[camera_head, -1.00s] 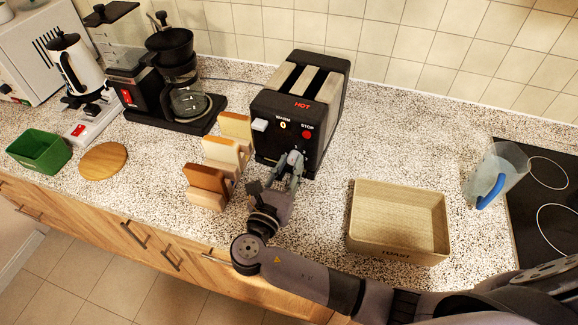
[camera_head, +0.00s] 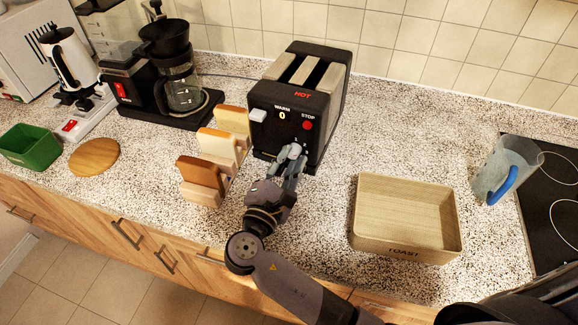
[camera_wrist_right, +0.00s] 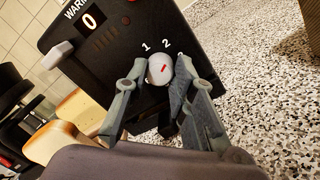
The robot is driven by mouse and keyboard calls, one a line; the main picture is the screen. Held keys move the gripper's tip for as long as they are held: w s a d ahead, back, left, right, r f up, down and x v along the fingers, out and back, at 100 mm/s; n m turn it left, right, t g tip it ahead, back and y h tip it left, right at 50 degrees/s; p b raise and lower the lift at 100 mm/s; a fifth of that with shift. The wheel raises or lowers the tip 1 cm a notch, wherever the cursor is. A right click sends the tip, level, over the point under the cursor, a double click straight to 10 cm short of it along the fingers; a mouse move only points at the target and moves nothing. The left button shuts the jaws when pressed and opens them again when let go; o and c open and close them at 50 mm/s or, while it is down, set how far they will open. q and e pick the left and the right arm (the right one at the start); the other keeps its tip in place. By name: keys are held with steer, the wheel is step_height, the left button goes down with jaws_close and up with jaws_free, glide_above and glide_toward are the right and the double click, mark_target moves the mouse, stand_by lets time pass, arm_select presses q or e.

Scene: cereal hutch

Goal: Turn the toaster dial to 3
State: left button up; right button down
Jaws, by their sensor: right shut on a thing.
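The black toaster (camera_head: 300,95) stands at the back of the counter, its front panel facing me. In the right wrist view its light round dial (camera_wrist_right: 161,69) has a red mark, and the numbers 1 and 2 show above it. Other numbers are hidden. The mark slants up to the right, toward the 2. My right gripper (camera_head: 294,153) is at the lower front of the toaster. In the right wrist view its fingers (camera_wrist_right: 165,85) are on either side of the dial, shut on it. The small display reads 0 under WARM. My left gripper is out of view.
A rack of bread slices (camera_head: 219,150) stands just left of my right gripper. A wooden TOAST box (camera_head: 405,250) is to the right, with a clear jug (camera_head: 500,165) beyond it. A coffee maker (camera_head: 170,75) is left of the toaster. Counter between toaster and box is bare.

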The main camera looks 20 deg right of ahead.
steer(key=m+b, duration=0.3)
steer(key=shift+f+m, duration=0.25)
steer(key=shift+m, duration=0.05)
steer(key=shift+r+m+b, duration=0.15)
steer(key=shift+m+b, duration=1.05)
steer(key=shift+m, duration=0.3)
steer(key=c, duration=1.3)
jaws_free()
steer(key=shift+c, duration=0.2)
